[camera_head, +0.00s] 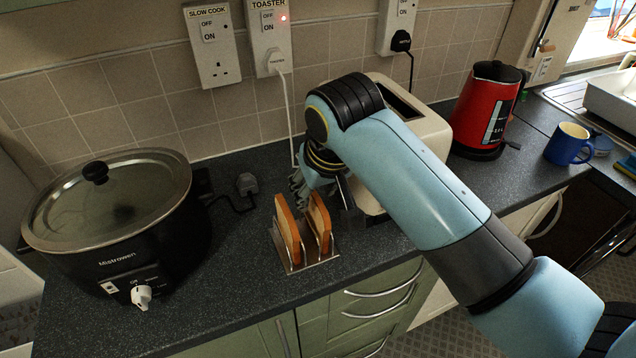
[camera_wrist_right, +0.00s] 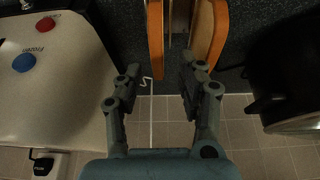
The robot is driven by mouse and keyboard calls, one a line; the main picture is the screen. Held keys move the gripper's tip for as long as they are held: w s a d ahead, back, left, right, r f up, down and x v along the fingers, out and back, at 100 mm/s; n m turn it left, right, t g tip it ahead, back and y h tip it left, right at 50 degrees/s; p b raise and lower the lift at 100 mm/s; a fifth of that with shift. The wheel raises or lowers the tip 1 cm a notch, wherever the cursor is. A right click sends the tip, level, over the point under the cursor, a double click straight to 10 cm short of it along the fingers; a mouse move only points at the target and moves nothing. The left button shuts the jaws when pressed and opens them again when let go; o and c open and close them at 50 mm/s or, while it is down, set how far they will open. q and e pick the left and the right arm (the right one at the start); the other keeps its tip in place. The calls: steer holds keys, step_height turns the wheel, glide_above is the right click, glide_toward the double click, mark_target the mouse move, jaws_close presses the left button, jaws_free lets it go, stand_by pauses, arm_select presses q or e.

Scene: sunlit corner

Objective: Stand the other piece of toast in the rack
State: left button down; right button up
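The toast rack (camera_head: 318,258) stands on the dark counter with two pieces of toast upright in it, a left piece (camera_head: 288,232) and a right piece (camera_head: 320,222). My right gripper (camera_head: 318,188) is just behind the rack, beside the toast tops, partly hidden by its own arm. In the right wrist view the gripper (camera_wrist_right: 160,76) is open and empty. There the right piece of toast (camera_wrist_right: 155,38) lines up with the gap between the fingers, and the left piece (camera_wrist_right: 210,35) lies beyond one finger. I cannot tell whether a finger touches toast. My left gripper is not in view.
The cream toaster (camera_head: 430,125) stands close behind my right arm and also shows in the wrist view (camera_wrist_right: 50,90). A black slow cooker (camera_head: 120,220) is at left. A red kettle (camera_head: 485,110) and blue mug (camera_head: 568,145) are at right. Counter in front of the rack is clear.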

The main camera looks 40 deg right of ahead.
steer(key=v, duration=1.1)
steer(key=shift+r, duration=0.4)
steer(key=shift+s, duration=0.15)
